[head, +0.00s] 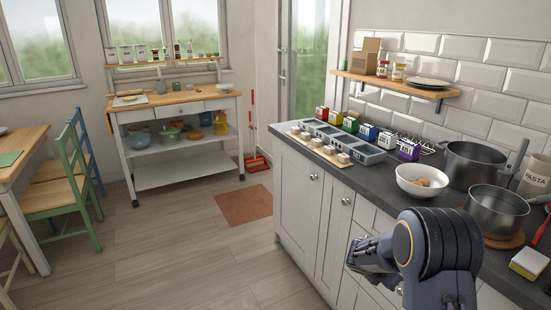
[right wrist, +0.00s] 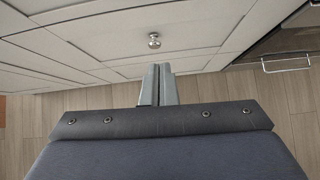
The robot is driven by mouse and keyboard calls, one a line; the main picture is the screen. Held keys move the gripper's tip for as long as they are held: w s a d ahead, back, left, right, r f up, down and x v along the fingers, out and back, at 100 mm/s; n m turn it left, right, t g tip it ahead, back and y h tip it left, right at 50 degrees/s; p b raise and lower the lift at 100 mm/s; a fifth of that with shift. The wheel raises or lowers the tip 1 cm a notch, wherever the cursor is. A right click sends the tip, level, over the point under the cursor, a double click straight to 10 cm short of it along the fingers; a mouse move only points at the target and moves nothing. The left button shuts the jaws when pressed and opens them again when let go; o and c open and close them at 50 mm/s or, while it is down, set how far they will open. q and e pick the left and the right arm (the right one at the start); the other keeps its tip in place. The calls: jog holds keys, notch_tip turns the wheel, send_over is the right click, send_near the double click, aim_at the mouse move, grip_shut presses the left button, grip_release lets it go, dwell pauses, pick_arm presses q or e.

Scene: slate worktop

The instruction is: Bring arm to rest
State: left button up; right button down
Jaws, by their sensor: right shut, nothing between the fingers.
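My right arm reaches in from the lower right of the head view. Its gripper (head: 360,256) is low in front of the white cabinet fronts (head: 304,206), beside the counter and below the level of its top. In the right wrist view the two grey fingers (right wrist: 157,84) are together and empty, with a cabinet knob (right wrist: 154,40) beyond them. I cannot tell whether the gripper touches the cabinet. My left arm and gripper are not in view.
The slate worktop (head: 395,186) holds a white bowl (head: 422,181), steel pots (head: 495,212), a grey tray (head: 361,153) and several small coloured boxes. A white trolley (head: 172,182) stands at the back. Chairs and a table are at left. The wooden floor (head: 175,265) between is clear.

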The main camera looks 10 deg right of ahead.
jog(key=s+a+r+m+t+y+p, duration=0.1)
jog(key=s+a+r+m+y, duration=0.3)
jog(key=s, duration=0.6)
jog(key=s+a+r+m+t+y+p, duration=0.1)
jog(key=s+a+r+m+y, duration=0.3)
jog(key=s+a+r+m, duration=0.5)
jog(key=s+a+r+m+y+p, duration=0.3)
jog(key=s+a+r+m, duration=0.4)
jog(key=s+m, duration=0.3)
jog(key=shift+s+a+t+y, duration=0.45)
jog(key=shift+s+y, duration=0.15)
jog(key=shift+s, duration=0.1)
